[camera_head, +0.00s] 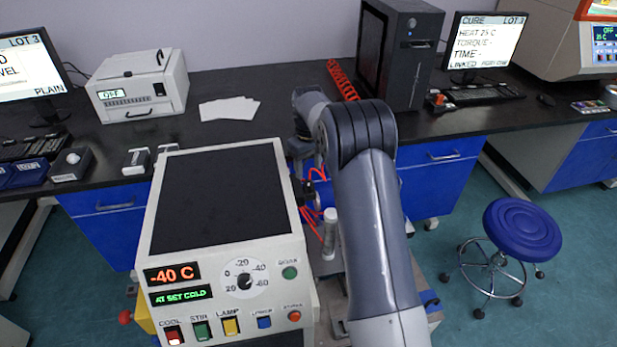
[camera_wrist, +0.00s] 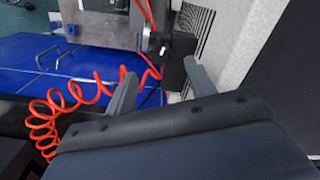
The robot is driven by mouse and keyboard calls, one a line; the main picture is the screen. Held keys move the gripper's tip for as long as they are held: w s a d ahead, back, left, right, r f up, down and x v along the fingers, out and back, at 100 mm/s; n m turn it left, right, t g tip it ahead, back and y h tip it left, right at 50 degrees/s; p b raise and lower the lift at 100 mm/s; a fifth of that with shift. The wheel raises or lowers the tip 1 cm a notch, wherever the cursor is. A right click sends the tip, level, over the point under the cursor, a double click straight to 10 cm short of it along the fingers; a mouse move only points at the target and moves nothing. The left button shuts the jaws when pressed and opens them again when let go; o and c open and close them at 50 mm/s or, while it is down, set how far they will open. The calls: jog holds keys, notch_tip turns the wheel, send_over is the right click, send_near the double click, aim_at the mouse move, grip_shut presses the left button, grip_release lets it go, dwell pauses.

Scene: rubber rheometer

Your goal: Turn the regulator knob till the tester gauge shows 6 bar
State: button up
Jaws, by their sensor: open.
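In the wrist view my gripper (camera_wrist: 160,70) is open, its two grey fingers apart. A dark blocky fitting (camera_wrist: 174,72) lies just beyond and between the fingertips, nearer the right one; it may be the regulator or its knob, but I cannot tell. I cannot tell whether a finger touches it. In the head view a small dark fitting with red hoses (camera_head: 316,190) shows beside my arm, largely hidden. No tester gauge face is readable in either view. My gripper is hidden in the head view.
A cold unit (camera_head: 220,200) reading -40 C stands close left of my arm. A red coiled hose (camera_wrist: 70,105) hangs left of my fingers. A pale ribbed wall (camera_wrist: 235,45) is close on the right. A blue stool (camera_head: 522,228) stands at the right.

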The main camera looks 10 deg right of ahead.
aim_at(308, 182)
jog(key=shift+r, duration=2.8)
